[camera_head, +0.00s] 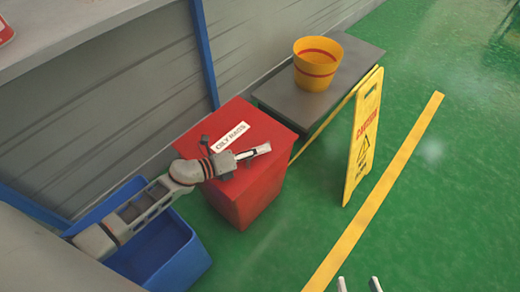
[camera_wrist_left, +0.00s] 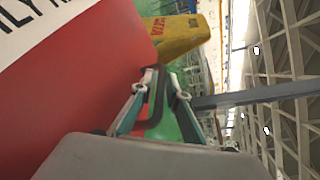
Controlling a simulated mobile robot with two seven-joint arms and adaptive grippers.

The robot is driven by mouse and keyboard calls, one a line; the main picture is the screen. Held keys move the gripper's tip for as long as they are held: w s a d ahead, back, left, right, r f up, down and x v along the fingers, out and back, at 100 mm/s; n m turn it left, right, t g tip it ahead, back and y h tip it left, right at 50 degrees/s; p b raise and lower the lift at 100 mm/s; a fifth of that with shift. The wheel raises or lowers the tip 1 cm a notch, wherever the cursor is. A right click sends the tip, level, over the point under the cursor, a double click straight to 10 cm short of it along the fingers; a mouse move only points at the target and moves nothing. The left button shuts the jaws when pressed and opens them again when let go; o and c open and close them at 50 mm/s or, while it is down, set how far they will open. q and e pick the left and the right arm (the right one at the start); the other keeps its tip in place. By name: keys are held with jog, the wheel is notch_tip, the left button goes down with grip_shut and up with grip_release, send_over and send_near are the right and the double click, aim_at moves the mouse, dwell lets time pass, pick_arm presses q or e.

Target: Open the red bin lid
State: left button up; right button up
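The red bin (camera_head: 262,195) stands on the green floor with its lid (camera_head: 205,130) down; a white "OILY RAGS" label lies on top. The bin's red surface also fills the left of the left wrist view (camera_wrist_left: 85,85). My left gripper (camera_head: 267,148) is over the front right part of the lid, its fingertips near the right edge. Contact with the lid cannot be told. My right gripper (camera_head: 360,284) shows only its fingertips at the bottom edge, apart and empty.
A blue open container (camera_head: 185,265) stands left of the bin, under my left arm. A grey bench (camera_head: 345,70) behind carries a yellow bucket (camera_head: 317,60). A yellow caution sign (camera_head: 363,135) stands right of the bin. Green floor is free at the right.

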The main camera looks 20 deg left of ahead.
pick_arm(q)
grip_shut()
